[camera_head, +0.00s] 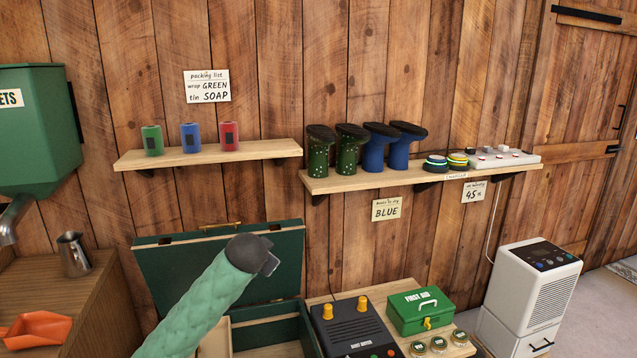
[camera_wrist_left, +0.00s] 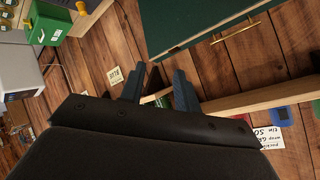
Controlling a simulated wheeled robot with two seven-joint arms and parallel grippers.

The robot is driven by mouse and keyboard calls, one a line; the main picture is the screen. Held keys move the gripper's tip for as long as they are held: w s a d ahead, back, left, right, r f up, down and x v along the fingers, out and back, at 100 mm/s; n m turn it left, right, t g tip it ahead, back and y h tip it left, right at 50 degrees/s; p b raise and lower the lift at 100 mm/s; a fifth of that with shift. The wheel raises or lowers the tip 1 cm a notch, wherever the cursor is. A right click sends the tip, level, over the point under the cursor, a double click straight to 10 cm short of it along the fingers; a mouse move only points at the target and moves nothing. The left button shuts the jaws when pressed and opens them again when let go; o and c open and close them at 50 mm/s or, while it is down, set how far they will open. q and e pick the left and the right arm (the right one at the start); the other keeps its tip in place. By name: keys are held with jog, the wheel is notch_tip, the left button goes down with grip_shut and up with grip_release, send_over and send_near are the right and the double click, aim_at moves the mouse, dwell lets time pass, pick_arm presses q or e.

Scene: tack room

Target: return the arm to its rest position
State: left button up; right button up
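My left arm, in a green quilted sleeve, reaches in from the bottom of the head view. Its dark gripper (camera_head: 270,265) is in front of the open green case (camera_head: 165,271), pointing right. In the left wrist view the two fingers of the gripper (camera_wrist_left: 160,73) stand apart with nothing between them. The view is turned, and the case lid (camera_wrist_left: 185,20) with its brass handle shows beyond the fingers. The arm hides part of the case's inside. My right gripper is in neither view.
A green first aid box (camera_head: 420,311), a black device with yellow knobs (camera_head: 352,329) and several small jars stand right of the case. A metal jug (camera_head: 74,254) and an orange scoop (camera_head: 38,329) are at left. Shelves (camera_head: 210,155) with tins and boots run along the wall.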

pick_arm(q)
jog(key=s+a+f+n+g+h, duration=0.15)
jog(key=s+f+n+g, duration=0.4)
jog(key=s+f, duration=2.7)
jog(key=s+f+g, duration=0.2)
jog(key=s+f, duration=0.4)
jog(key=s, duration=0.4)
jog(key=s+f+g, duration=0.2)
jog(key=s+f, duration=0.4)
jog(key=s, duration=0.4)
jog(key=shift+d, duration=0.35)
